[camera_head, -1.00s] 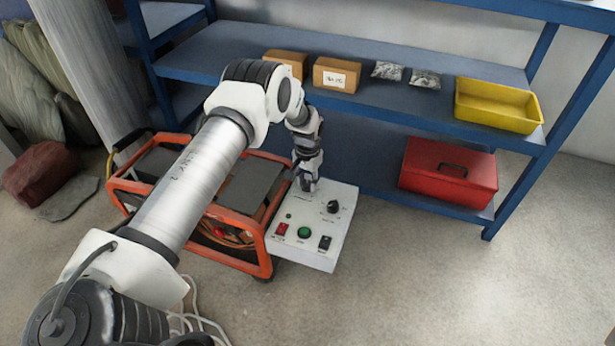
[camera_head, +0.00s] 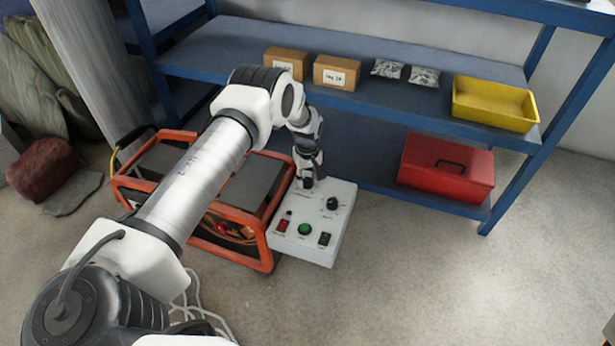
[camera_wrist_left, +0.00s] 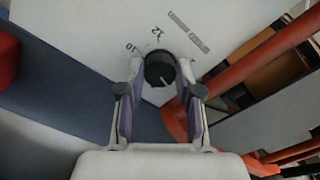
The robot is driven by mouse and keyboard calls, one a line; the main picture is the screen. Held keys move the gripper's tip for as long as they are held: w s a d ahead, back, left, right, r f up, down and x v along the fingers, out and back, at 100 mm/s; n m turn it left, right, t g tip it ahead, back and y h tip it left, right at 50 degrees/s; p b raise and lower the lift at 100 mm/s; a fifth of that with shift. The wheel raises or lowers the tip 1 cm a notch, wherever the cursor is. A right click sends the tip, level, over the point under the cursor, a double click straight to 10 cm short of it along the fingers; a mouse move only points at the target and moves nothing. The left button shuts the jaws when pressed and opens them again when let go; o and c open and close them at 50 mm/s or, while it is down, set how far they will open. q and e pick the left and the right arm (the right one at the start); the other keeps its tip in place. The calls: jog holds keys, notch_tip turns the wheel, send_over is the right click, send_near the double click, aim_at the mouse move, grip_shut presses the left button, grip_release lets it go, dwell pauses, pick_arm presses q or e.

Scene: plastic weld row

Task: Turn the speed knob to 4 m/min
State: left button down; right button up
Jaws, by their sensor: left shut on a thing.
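The white control panel (camera_head: 325,227) sits at the front right of an orange-framed machine (camera_head: 262,252). My left gripper (camera_head: 307,181) reaches down onto a black knob at the panel's back left. In the left wrist view the gripper (camera_wrist_left: 160,82) has one finger on each side of this knob (camera_wrist_left: 160,68) and is shut on it. The knob's pale pointer line points to the lower right of that view. The marks 10 and 12 show beside it; the other marks are hidden and the printed label is too blurred to read. My right gripper is out of view.
The panel also bears a second black knob (camera_head: 333,203), a red switch (camera_head: 282,226), a green button (camera_head: 305,229) and a black switch (camera_head: 324,239). A blue shelf (camera_head: 390,115) stands behind, with a red toolbox (camera_head: 445,168) low on the right. The floor at right is clear.

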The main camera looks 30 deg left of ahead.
aim_at(308, 180)
pick_arm(q)
jog(key=shift+n, duration=0.6)
jog(key=c, duration=0.8)
grip_release()
notch_tip(308, 180, up, 12)
jog(key=shift+f, duration=0.1)
